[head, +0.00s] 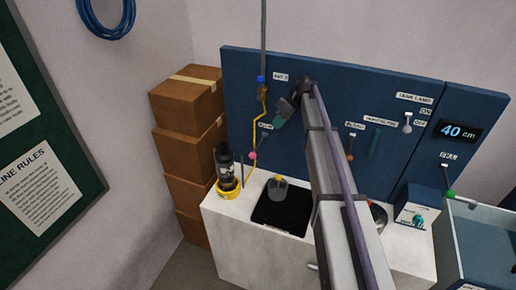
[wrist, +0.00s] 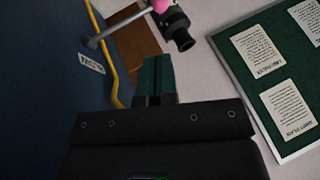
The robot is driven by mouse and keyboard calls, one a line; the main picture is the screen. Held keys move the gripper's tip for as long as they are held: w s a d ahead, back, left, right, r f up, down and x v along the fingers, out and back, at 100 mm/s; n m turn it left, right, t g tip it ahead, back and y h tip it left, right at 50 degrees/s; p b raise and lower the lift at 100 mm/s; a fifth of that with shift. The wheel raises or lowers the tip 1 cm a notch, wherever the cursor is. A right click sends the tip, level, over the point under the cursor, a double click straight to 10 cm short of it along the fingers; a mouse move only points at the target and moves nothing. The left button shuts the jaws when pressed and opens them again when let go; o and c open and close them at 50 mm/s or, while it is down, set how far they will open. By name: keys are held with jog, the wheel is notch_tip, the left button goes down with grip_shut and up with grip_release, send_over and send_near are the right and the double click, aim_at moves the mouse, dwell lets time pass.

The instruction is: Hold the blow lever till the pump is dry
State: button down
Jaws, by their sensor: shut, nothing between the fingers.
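A lever with a pink knob (head: 252,155) sticks out from the left of the blue panel; its small label is too blurred to read surely. In the wrist view the pink knob (wrist: 160,5) is at the top edge, beyond my fingertips and apart from them. My gripper (head: 278,121) is in front of the panel, up and right of that knob. Its teal fingers (wrist: 157,60) are shut and empty. A dark pump-like cylinder (head: 225,168) stands upright on a yellow ring at the counter's left end. Whether it is dry inside cannot be seen.
A yellow tube (head: 257,130) runs down the panel beside the lever. A grey vessel (head: 277,189) stands on a black mat. Further right are a brown-knobbed lever (head: 350,157), a "40 cm" display (head: 459,132) and a tank (head: 485,245). Boxes (head: 188,100) stack at left.

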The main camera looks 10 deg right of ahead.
aim_at(259, 145)
jog(key=b+x, duration=1.1)
jog(key=x, duration=0.3)
jog(key=shift+b, duration=0.3)
jog(key=shift+s, duration=0.1)
